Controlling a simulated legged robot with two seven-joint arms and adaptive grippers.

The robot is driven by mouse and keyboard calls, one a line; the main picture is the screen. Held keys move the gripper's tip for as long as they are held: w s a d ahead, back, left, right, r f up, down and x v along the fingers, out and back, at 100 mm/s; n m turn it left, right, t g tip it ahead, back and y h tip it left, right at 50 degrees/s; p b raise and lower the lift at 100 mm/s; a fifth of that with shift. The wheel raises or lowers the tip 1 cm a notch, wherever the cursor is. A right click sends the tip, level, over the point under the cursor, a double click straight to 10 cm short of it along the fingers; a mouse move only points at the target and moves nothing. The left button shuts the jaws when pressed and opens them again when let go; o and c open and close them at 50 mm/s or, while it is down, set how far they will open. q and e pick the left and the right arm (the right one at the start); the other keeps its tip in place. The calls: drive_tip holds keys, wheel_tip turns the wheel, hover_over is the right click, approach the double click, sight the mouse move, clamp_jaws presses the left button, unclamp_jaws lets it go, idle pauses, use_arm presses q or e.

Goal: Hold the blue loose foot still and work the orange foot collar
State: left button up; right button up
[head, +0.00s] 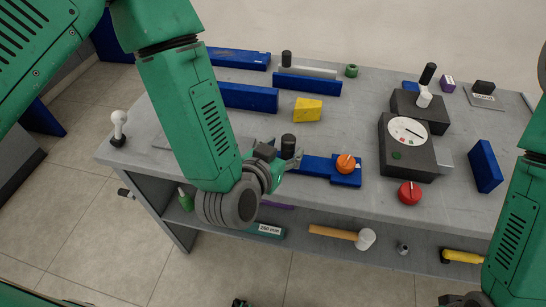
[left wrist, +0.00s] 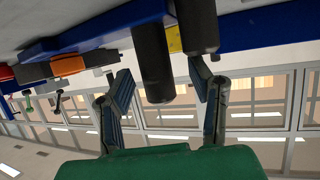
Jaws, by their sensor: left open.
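The blue loose foot (head: 318,166) lies on the grey bench, right of my left gripper in the head view. The orange foot collar (head: 346,162), a round knob with a small pin, sits at its right end. A black upright post (head: 288,142) stands at its left end. My left gripper (head: 285,160) is open close to this post. In the left wrist view, the open fingers (left wrist: 163,98) are spread on either side of a black post (left wrist: 152,62); contact cannot be told. The orange collar (left wrist: 68,65) is left there, on the blue foot (left wrist: 100,28). My right gripper is out of view.
A red knob (head: 410,193) and a dark dial box (head: 407,145) are right of the foot. A yellow wedge (head: 308,109) and blue bars (head: 248,97) lie behind. A mallet (head: 340,235) rests on the lower shelf. The bench front edge is close.

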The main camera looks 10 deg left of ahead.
use_arm(q)
drive_tip(key=v, duration=0.5)
drive_tip(key=shift+s+a, duration=0.2)
drive_tip(key=shift+a, duration=0.1)
drive_tip(key=shift+s+d+r, duration=0.1)
drive_tip(key=shift+s+r, duration=0.2)
drive_tip(key=shift+s, duration=0.1)
drive_tip(key=shift+o, duration=0.3)
